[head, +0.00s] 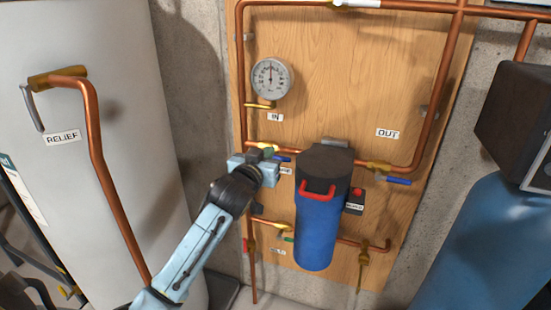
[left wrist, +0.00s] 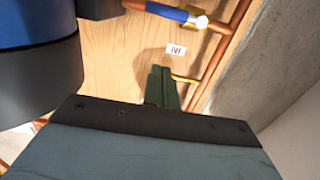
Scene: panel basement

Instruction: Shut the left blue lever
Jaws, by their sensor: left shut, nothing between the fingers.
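The left blue lever (head: 281,158) sits on the inlet pipe under the "IN" label, partly hidden by my left gripper in the head view. In the left wrist view the lever (left wrist: 172,12) is at the top edge, its handle pointing left from a pale bolt and roughly in line with the copper pipe. My left gripper (head: 287,170) is shut and empty, beside the lever in the head view. Its dark green fingers (left wrist: 161,84) show together in the left wrist view, apart from the lever in that picture. Contact cannot be told. My right gripper is out of view.
The blue filter housing (head: 318,220) with a black cap and red handle stands just right of my gripper. A second blue lever (head: 398,181) is on the outlet side. The gauge (head: 271,80) is above. A white tank (head: 110,150) stands at left.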

